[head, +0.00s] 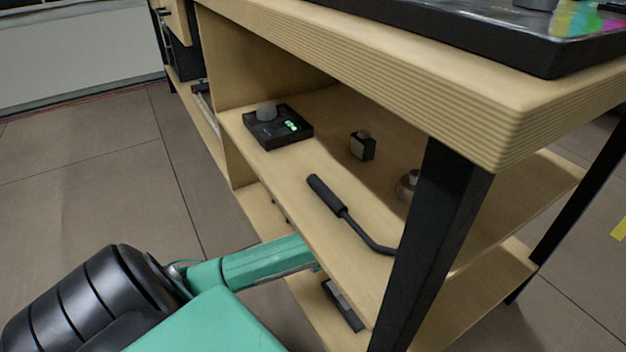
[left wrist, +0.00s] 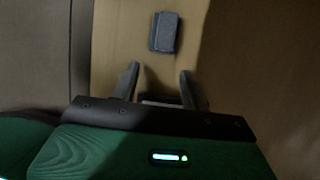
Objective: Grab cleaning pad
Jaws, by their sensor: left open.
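The cleaning pad (left wrist: 164,32) is a small grey-blue block on a wooden shelf board in the left wrist view. A dark block with a grey top (head: 343,303) on the lower shelf in the head view looks like the same pad. My left gripper (left wrist: 158,80) is open and empty, with its two fingers pointing at the pad. The pad lies a short way beyond the fingertips, roughly in line with the gap, not touched. In the head view my green left arm reaches under the middle shelf, which hides the gripper. My right gripper is not in view.
The middle shelf (head: 300,205) hangs over the lower shelf (head: 302,296). It holds a black device with a knob (head: 278,128), a small dark block (head: 362,146), a round metal item (head: 407,187) and a black-handled tool (head: 345,212). A black table leg (head: 436,235) stands at the right.

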